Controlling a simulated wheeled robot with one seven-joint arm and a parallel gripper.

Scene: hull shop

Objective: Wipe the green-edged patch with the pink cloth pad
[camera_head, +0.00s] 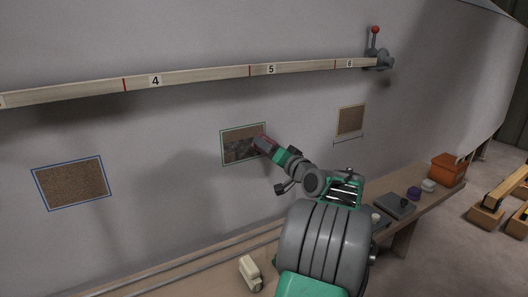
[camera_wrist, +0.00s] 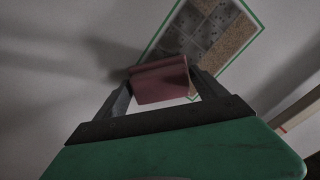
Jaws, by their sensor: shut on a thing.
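The green-edged patch (camera_head: 240,146) is on the pale hull wall in the middle of the head view. Part of its speckled brown face is grey and blocky, and brown shows along other parts. It also shows tilted in the wrist view (camera_wrist: 236,45). My gripper (camera_head: 268,146) is at the patch's right edge. It is shut on the pink cloth pad (camera_wrist: 159,80), which sits between the two fingers. The pad overlaps the patch's lower corner in the wrist view. I cannot tell whether the pad touches the wall.
A blue-edged patch (camera_head: 71,183) is at left and another brown patch (camera_head: 351,120) at right. A numbered batten (camera_head: 200,78) runs above, ending at a red-knobbed clamp (camera_head: 376,50). The bench (camera_head: 225,262) below holds a cream block (camera_head: 250,273), small items and an orange box (camera_head: 447,168).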

